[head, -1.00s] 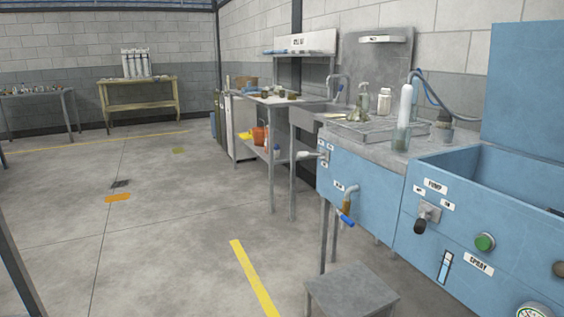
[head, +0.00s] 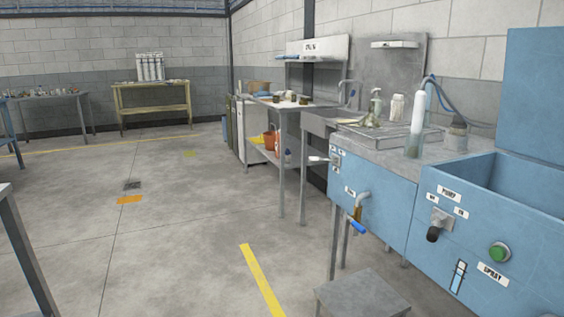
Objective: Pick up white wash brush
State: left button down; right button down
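Neither of my grippers is in view.
The blue basin unit (head: 472,235) with a lever and green button fills the right side. A grey stool (head: 362,294) stands in front of it. A white bottle (head: 396,107) and a sink (head: 320,121) are farther back.

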aim_at(421, 100)
jog(key=i+j+z, duration=0.1)
jog(key=i+z, duration=0.35)
jog(key=i+j+z, duration=0.3)
jog(key=z, duration=0.2)
jog(key=i+j+z, duration=0.7)
jog(key=j+z, duration=0.2)
jog(key=i+j+z, duration=0.15)
jog(key=j+z, duration=0.35)
jog(key=j, duration=0.15)
